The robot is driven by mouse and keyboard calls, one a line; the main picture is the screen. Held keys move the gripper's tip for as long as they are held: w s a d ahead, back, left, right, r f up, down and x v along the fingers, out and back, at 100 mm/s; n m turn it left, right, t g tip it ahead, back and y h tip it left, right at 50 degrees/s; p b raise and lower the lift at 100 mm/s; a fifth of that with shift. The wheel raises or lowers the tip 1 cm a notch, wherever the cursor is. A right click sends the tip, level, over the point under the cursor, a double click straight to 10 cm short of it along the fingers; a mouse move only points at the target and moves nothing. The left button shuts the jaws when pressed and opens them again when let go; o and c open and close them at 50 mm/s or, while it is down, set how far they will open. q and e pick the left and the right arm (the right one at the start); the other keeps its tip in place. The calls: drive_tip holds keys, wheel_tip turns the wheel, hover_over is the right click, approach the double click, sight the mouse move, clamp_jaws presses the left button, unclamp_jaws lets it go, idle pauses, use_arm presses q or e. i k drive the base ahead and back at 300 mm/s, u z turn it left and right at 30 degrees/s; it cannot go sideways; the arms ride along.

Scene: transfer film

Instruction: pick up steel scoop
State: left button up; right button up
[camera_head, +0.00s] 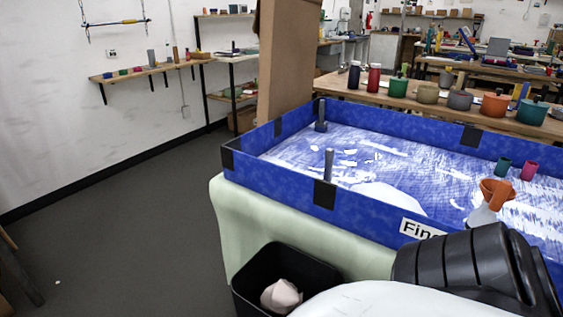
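I cannot pick out a steel scoop with certainty. A dark grey upright bar (328,165) stands at the near left wall of the blue-walled tray (280,193). A second dark grey bar (321,113) stands inside the tray's far left corner. I cannot tell whether either is part of a scoop. An orange, funnel-like piece (495,191) sits above a pale, clear-looking body inside the tray at right. My black and white arm covers the lower right and hides part of the tray. Neither gripper shows.
A small green cup (503,165) and a magenta cup (529,170) stand at the tray's right. A black bin (262,262) with a pale crumpled item stands below the tray. A wooden table (440,112) with jars and pots is behind.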

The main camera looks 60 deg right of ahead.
sight(328, 161)
drive_tip(key=i, duration=0.7)
drive_tip(key=z, duration=3)
